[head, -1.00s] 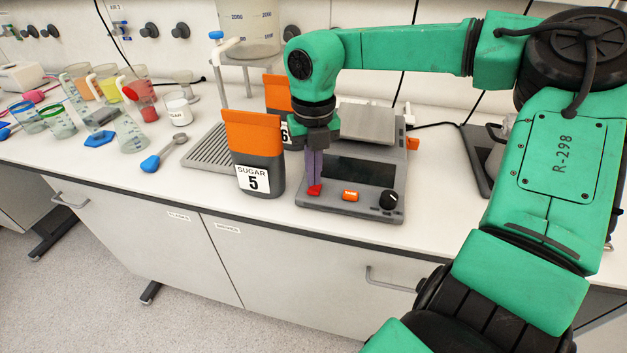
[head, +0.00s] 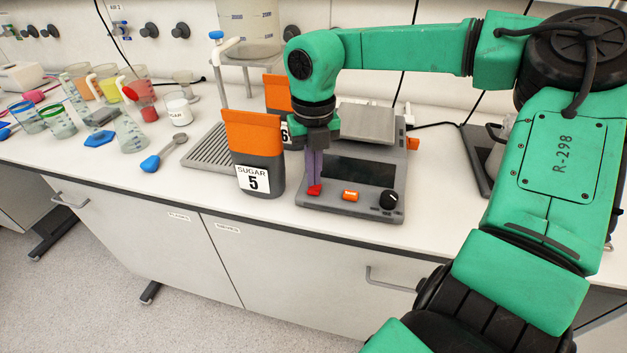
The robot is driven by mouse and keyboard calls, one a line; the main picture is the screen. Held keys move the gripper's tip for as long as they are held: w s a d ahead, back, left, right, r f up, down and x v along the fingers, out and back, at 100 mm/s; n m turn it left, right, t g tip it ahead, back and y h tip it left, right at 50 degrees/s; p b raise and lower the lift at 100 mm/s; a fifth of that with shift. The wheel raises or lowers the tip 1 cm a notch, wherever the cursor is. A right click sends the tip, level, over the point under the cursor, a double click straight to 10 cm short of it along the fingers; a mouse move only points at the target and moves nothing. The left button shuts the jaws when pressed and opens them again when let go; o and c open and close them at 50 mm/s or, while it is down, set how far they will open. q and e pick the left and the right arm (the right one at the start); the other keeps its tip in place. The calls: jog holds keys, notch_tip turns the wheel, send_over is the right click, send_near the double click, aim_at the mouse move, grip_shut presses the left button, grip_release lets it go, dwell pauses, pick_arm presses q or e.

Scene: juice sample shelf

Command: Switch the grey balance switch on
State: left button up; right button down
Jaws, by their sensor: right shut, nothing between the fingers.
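The grey balance (head: 365,206) stands on the counter, with a metal weighing plate (head: 367,124) at its back and a dark display (head: 350,171). Its front strip carries an orange button (head: 350,195) and a black knob (head: 389,200). My right gripper (head: 315,189) points down over the left end of this strip. My left gripper is not in view.
A grey and orange container labelled SUGAR 5 (head: 254,150) stands close left of the balance, with another orange-topped one (head: 277,95) behind it. A drip tray (head: 207,150), a blue-handled scoop (head: 163,153) and several beakers are further left. The counter's front edge is near.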

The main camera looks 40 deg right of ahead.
aim_at(313, 189)
jog(key=shift+f+b, duration=0.9)
jog(key=shift+f, duration=0.1)
dwell(0.8)
jog(key=shift+r, duration=0.1)
notch_tip(313, 189, up, 7)
jog(key=p, duration=0.5)
dwell(0.4)
